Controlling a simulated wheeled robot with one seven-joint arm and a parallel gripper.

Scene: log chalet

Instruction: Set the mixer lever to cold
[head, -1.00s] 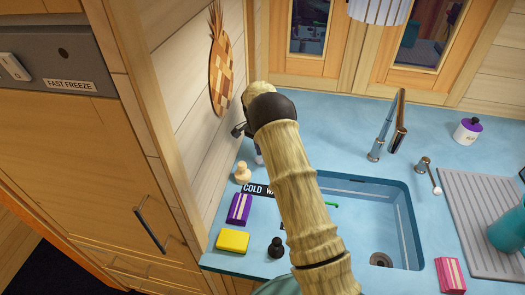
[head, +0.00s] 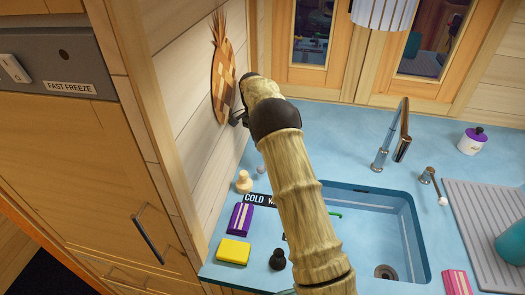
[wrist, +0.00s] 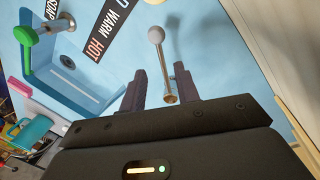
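A lever with a pale ball knob (wrist: 156,35) and a metallic stem stands beside the COLD-WARM-HOT label strip (wrist: 113,22) in the wrist view. In the head view my arm hides most of the gripper.
Another white-knobbed lever (head: 442,201) stands near the tap (head: 381,160). The wall is close.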

